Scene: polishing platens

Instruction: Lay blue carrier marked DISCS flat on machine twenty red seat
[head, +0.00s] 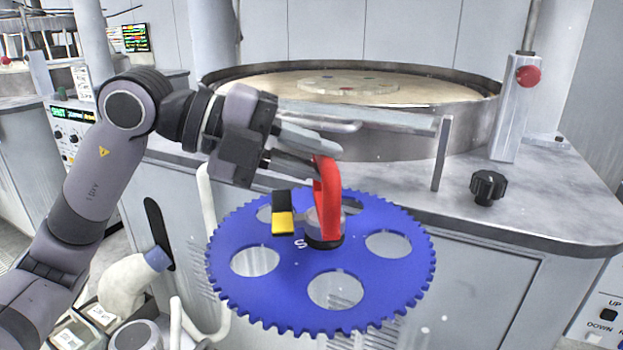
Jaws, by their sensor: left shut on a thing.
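The blue carrier (390,285) is a toothed disc with several round holes. It hangs tilted toward me in front of the machine's bench, and only a white letter S shows of its marking. A red handle (328,200) stands up from a dark round base at its middle, with a black and yellow block (283,213) beside it. My left gripper (312,160) is shut on the top of the red handle. Behind, a pale disc (375,87) with small coloured marks, one red, lies on the round platen (440,90). My right gripper is out of view.
A metal rim (480,115) surrounds the platen, with a grey rail (390,120) and upright post (442,152) in front. A black knob (488,187) and a post with a red button (527,76) stand on the right. Much of the platen is bare.

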